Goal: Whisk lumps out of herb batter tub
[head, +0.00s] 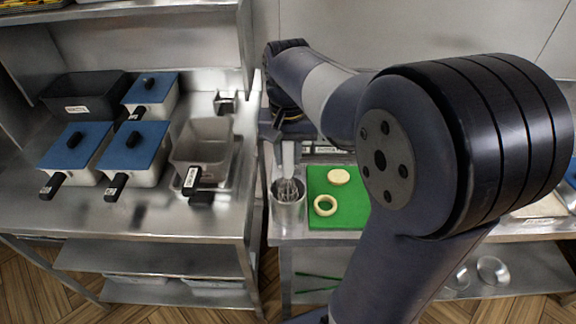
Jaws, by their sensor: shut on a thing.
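My gripper (284,146) is over the middle bench, shut on the pale upright handle of a whisk (289,188). The whisk's wire end is at the mouth of a steel beaker (290,212); how deep it sits cannot be told. On the left bench stand several labelled tubs: three with blue lids, (77,143) (135,148) (150,93), a dark one (84,97) at the back, and an open grey one (203,150) on a tray. The labels are too small to read, so I cannot tell which tub holds herb batter.
A green board (345,180) with a pale ring (325,206) and a round disc (339,176) lies right of the beaker. A gap separates the left and middle benches. A shelf (120,12) overhangs the left bench. My arm hides much of the right side.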

